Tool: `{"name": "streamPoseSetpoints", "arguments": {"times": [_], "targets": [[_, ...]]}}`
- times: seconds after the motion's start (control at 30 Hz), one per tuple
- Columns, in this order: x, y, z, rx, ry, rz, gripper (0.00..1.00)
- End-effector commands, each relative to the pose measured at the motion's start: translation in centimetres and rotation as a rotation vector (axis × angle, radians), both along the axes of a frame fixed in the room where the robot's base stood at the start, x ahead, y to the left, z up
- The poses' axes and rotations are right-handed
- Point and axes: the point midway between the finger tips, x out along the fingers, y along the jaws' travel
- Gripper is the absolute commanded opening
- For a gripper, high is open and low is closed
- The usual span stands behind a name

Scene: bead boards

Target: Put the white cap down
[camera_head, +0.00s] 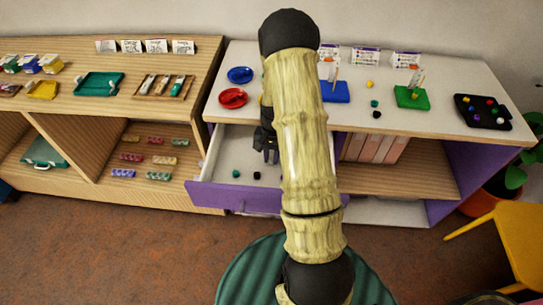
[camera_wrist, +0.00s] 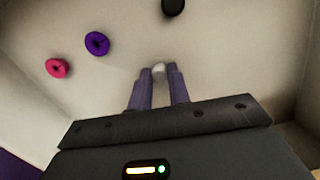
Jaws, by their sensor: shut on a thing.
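My gripper (camera_head: 271,156) is low over the open drawer (camera_head: 222,195) of the middle unit, with its fingers pointing down. In the wrist view my gripper (camera_wrist: 160,80) is shut on a small whitish thing, the white cap (camera_wrist: 158,69), held at the fingertips. The fingers hide part of the cap, and it cannot be made out in the head view. I cannot tell whether it touches the drawer floor. A pink bead (camera_wrist: 58,68), a purple bead (camera_wrist: 97,43) and a black piece (camera_wrist: 173,7) lie on the pale drawer floor.
A green bead (camera_head: 236,173) and a black bead (camera_head: 257,176) lie at the drawer's front. On the top stand a blue dish (camera_head: 240,75), a red dish (camera_head: 233,98), a blue board (camera_head: 335,94), a green board (camera_head: 411,99) and a black tray (camera_head: 482,118). My arm hides the drawer's right part.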

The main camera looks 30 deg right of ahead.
Motion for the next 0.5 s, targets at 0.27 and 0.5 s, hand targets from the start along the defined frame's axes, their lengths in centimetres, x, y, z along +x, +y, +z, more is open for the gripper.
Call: {"name": "streamPoseSetpoints", "arguments": {"times": [0.27,0.5], "targets": [[0.01,-0.01,-0.18,0.0,0.0,0.0,0.0],[0.01,-0.01,-0.19,-0.001,-0.001,0.0,0.4]]}}
